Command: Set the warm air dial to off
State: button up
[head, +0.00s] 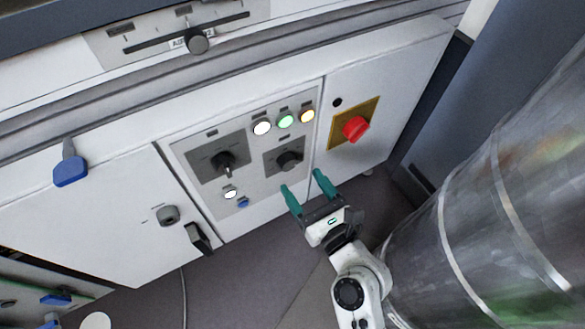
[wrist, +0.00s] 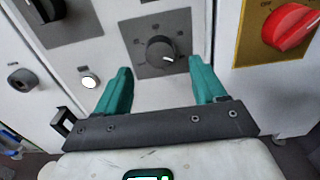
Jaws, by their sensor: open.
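A round black dial (head: 289,160) sits on a grey square plate on the white control panel. It also shows in the wrist view (wrist: 160,52), centred between my fingertips. A second black knob (head: 225,162), with a longer handle, is on a larger grey plate to its left; its edge shows in the wrist view (wrist: 45,10). The labels are too small to read, so I cannot tell which is the warm air dial. My gripper (head: 301,181) has green fingers, open and empty. It is in front of the round dial and apart from it, slightly below it in the head view.
A red rotary switch (head: 355,128) on a yellow plate is to the right. White, green and amber lamps (head: 286,121) sit above the dial. A white button (head: 231,193) and blue button (head: 243,202) are lower left. A large metal cylinder (head: 490,200) stands close on the right.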

aim_at(289, 166)
jog(key=shift+x, duration=2.5)
jog(key=shift+s+a, duration=0.1)
jog(key=shift+c, duration=0.5)
jog(key=c, duration=0.9)
jog(key=shift+c, duration=0.2)
